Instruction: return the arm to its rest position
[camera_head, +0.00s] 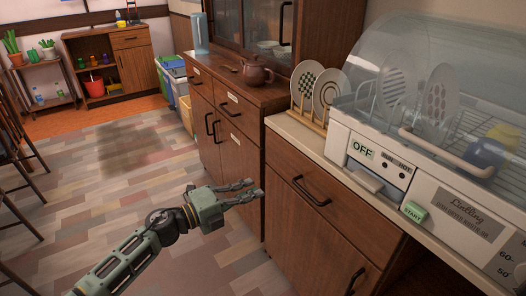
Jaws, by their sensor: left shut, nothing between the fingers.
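My left arm comes in from the lower left. Its green-grey left gripper (246,192) is shut and empty, held out over the floor in front of the wooden cabinets. It appears close to the cabinet fronts, but I cannot tell whether it touches them. My right gripper does not show.
A dish dryer (395,178) with a clear dome holds plates and stands on the counter at right. A plate rack (309,119) is beside it. A teapot (257,74) sits on the dark cabinet (247,125). Chairs (14,130) stand at left. The middle floor (110,205) is clear.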

